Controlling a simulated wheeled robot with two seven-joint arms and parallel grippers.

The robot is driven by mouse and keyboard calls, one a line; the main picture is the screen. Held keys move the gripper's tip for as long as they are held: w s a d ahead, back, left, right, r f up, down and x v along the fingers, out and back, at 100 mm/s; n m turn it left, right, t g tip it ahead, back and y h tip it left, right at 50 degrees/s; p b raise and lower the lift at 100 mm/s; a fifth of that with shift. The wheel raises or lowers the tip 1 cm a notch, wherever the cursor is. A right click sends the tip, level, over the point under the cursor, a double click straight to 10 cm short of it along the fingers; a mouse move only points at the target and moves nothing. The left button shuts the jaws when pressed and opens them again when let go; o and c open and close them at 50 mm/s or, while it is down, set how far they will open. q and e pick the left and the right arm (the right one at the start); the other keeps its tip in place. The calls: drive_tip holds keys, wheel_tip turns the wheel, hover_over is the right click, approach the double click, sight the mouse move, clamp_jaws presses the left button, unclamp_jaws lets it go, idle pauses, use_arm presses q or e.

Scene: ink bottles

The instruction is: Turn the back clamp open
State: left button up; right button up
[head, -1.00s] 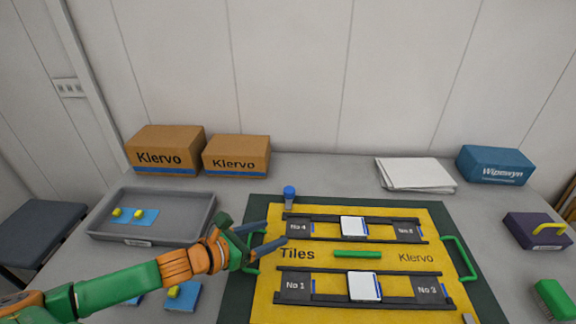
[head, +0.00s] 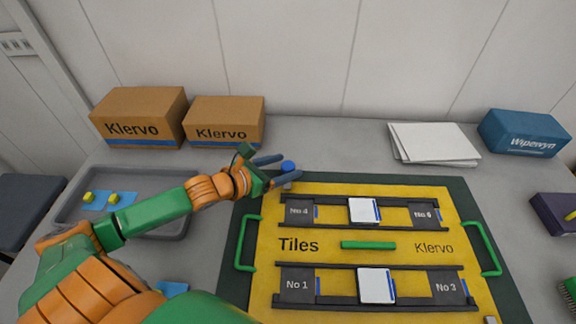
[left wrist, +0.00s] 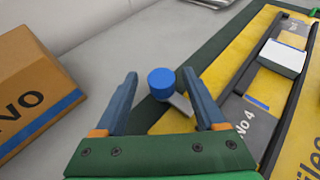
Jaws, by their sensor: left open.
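The back clamp has a round blue knob (head: 288,167) on a grey base, at the back left corner of the yellow board (head: 320,225). In the left wrist view the blue knob (left wrist: 161,82) shows between the two fingers, a little beyond their tips, with a grey metal piece beside it. My left gripper (head: 283,168) is open and empty, with its fingers on either side of the knob in the head view. I cannot tell whether a finger touches it. The fingers hide part of the clamp base in the head view. My right gripper is not in view.
The board carries two dark rails with white tiles (head: 363,210) and a green bar (head: 368,245). Two Klervo boxes (head: 225,122) stand behind left, a grey tray (head: 75,190) lies left. White sheets (head: 433,143) and a blue box (head: 523,133) are at the back right.

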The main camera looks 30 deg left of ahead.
use_arm(q)
drive_tip(key=shift+x, duration=0.75)
drive_tip(key=shift+d, duration=0.1)
